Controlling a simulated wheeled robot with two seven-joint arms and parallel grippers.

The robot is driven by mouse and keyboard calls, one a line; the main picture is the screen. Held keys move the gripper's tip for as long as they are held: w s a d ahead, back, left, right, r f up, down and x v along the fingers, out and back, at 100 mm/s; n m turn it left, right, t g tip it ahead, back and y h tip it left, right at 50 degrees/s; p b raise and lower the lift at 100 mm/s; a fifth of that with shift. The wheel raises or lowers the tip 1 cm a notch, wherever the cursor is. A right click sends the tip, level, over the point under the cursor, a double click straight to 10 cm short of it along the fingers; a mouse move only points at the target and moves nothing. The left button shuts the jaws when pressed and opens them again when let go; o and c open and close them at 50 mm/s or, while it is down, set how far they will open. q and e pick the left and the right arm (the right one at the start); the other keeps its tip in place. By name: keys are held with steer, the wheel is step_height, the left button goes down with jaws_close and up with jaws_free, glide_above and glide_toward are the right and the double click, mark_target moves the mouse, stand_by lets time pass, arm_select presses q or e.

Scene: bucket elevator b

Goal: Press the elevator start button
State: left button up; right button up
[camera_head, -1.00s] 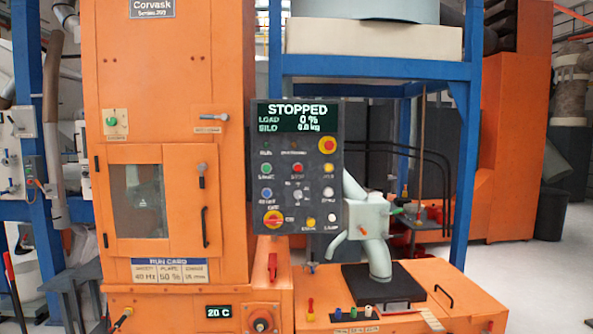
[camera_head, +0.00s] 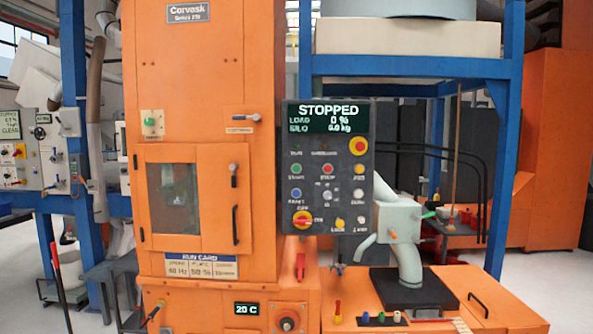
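The dark control panel (camera_head: 345,215) stands in the middle of the head view, in front of the orange elevator housing (camera_head: 200,100). Its display (camera_head: 327,117) reads STOPPED, LOAD 0 %, SILO 0.0 kg. A green button (camera_head: 296,169) with a blurred label, apparently START, sits at the panel's left, beside a red button (camera_head: 327,169). A larger red button on a yellow ring (camera_head: 359,146) is at the upper right. A red-and-yellow rotary switch (camera_head: 302,219) is at the lower left. Neither gripper shows in the head view.
An orange base (camera_head: 470,305) juts out below the panel, with a grey spout (camera_head: 405,240) over a black plate (camera_head: 413,291). A blue frame (camera_head: 505,160) stands to the right. Grey floor (camera_head: 550,285) is open at the far right. A grey stand (camera_head: 112,282) is at lower left.

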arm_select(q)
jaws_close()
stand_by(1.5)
